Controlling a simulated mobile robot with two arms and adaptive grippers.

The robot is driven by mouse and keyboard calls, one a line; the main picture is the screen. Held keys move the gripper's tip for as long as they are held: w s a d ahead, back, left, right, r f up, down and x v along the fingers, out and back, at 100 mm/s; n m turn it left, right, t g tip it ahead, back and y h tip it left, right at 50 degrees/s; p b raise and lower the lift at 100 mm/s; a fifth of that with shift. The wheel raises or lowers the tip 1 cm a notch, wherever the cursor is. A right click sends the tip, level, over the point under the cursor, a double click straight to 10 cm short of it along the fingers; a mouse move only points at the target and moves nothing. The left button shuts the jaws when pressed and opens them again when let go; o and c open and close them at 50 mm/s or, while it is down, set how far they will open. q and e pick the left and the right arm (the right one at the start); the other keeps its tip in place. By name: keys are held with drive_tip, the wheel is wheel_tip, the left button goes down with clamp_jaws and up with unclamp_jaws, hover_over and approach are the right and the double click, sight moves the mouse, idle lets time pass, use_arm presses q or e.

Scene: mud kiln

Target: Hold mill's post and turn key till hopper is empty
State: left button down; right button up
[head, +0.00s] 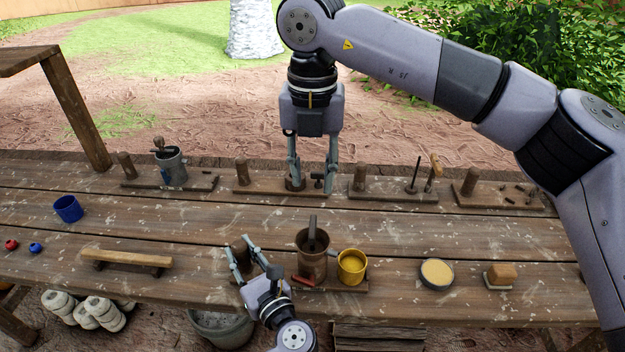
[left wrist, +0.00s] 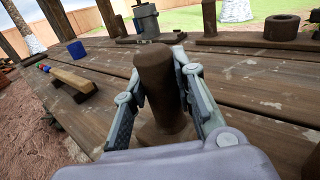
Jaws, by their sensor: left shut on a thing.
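My left gripper (head: 247,248) is shut on a brown upright post (head: 240,246) on the front board. The post (left wrist: 167,75) stands between its fingers in the left wrist view. On the same board stand a brown pot (head: 312,262) with a dark upright piece in it, a red piece (head: 303,281) at its foot and a yellow cup (head: 351,267). The pot's contents are hard to see. My right gripper (head: 312,188) is open over the board behind, its fingers around a short brown ring (head: 295,184) and a small dark T-shaped piece (head: 317,181).
At the back are a board with a grey metal pot (head: 172,167) and boards with posts and pegs (head: 393,189). A blue cup (head: 68,209) and a wooden bar (head: 127,259) lie left. A round dish (head: 436,274) and a small block (head: 502,274) are right.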

idle(0.3)
use_arm(q)
drive_tip(key=c, duration=1.2)
unclamp_jaws()
drive_tip(key=shift+c, duration=0.2)
drive_tip(key=shift+s, duration=0.1)
drive_tip(key=v, duration=1.1)
drive_tip(key=shift+s+d, duration=0.3)
